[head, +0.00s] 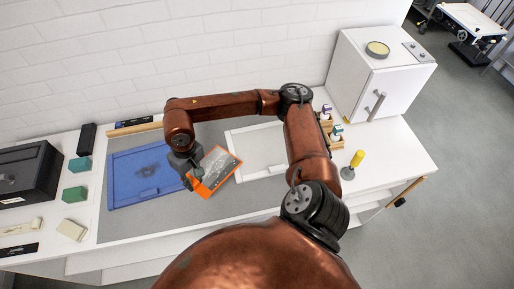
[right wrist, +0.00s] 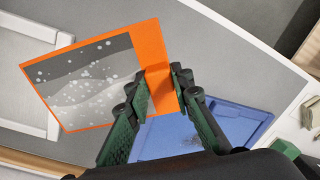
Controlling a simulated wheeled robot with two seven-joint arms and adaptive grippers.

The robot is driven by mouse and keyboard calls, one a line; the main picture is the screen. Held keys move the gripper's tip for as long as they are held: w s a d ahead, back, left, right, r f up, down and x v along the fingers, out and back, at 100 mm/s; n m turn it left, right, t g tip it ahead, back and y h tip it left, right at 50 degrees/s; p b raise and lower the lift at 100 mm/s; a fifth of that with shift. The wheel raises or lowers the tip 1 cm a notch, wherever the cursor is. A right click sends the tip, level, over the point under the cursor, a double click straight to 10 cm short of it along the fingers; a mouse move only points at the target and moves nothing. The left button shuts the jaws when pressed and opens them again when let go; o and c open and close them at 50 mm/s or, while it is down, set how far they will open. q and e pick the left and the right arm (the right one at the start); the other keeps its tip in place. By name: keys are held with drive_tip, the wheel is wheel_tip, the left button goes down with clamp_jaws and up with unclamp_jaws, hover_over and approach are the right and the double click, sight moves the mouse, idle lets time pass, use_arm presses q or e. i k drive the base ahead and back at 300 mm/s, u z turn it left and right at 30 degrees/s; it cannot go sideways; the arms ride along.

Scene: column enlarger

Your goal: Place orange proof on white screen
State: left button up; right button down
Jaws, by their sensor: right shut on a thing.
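The orange proof (head: 215,171) is an orange-bordered sheet with a grey picture. My right gripper (head: 192,181) is shut on its orange edge, between the blue screen and the white screen. In the right wrist view the proof (right wrist: 90,80) is tilted, and the gripper's fingers (right wrist: 160,92) pinch its right-hand border. The white screen (head: 232,148) is a white-framed tray with a grey inside, right of the proof; part of it is behind my arm. It also shows at the left of the right wrist view (right wrist: 52,122). My left gripper is not in view.
A blue screen (head: 118,196) lies left of the proof. Green blocks (head: 75,194) and a black box (head: 28,178) stand at the far left. A white cabinet (head: 352,75), small bottles (head: 336,132) and a yellow-topped stand (head: 357,159) are at the right.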

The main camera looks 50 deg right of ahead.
sight(269, 147)
drive_tip(key=u, duration=1.3)
drive_tip(key=k, duration=0.7)
drive_tip(key=z, duration=1.3)
drive_tip(key=i, duration=0.5)
